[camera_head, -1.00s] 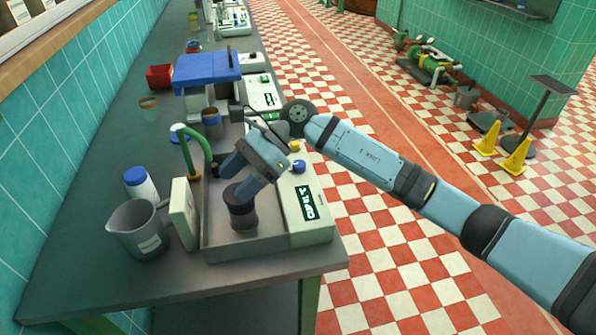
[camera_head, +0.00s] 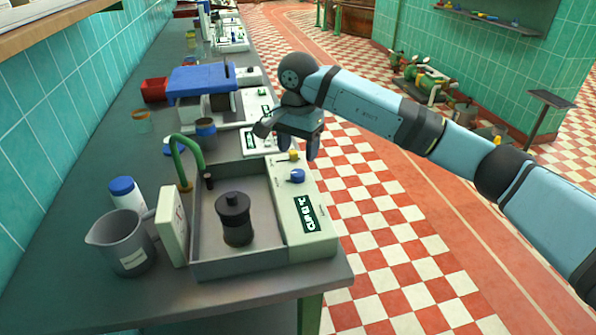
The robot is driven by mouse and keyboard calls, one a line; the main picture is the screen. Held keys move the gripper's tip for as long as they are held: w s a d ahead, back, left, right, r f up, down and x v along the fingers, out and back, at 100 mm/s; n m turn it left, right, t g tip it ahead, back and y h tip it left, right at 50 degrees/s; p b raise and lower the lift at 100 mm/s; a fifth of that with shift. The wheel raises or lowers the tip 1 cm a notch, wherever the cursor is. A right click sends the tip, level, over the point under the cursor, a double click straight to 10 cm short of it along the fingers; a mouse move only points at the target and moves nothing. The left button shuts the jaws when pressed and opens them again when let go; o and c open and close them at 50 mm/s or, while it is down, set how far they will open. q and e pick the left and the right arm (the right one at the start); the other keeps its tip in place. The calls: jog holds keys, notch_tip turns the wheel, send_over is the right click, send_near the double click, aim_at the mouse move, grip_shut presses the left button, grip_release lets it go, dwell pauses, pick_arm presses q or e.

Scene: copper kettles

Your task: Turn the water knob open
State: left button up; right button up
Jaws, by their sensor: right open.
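A blue knob (camera_head: 297,176) and a yellow knob (camera_head: 294,156) stand on the white control panel (camera_head: 303,215) along the right side of a grey basin (camera_head: 265,200). No readable mark tells which one is the water knob. A green curved spout (camera_head: 190,150) rises at the basin's back left. My right gripper (camera_head: 298,147) is open, fingers pointing down, just behind and around the height of the yellow knob in the picture. I cannot tell whether it touches the panel. My left gripper is not in view.
A dark cylindrical piece (camera_head: 235,218) stands in the basin. A grey jug (camera_head: 121,243), a blue-capped bottle (camera_head: 127,196) and a white upright box (camera_head: 172,226) stand left of it. A blue-lidded machine (camera_head: 200,82) sits behind. The checkered floor at right is open.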

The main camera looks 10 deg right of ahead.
aim_at(298, 172)
notch_tip(298, 172, down, 7)
jog(key=shift+r, duration=0.2)
jog(key=c, duration=0.9)
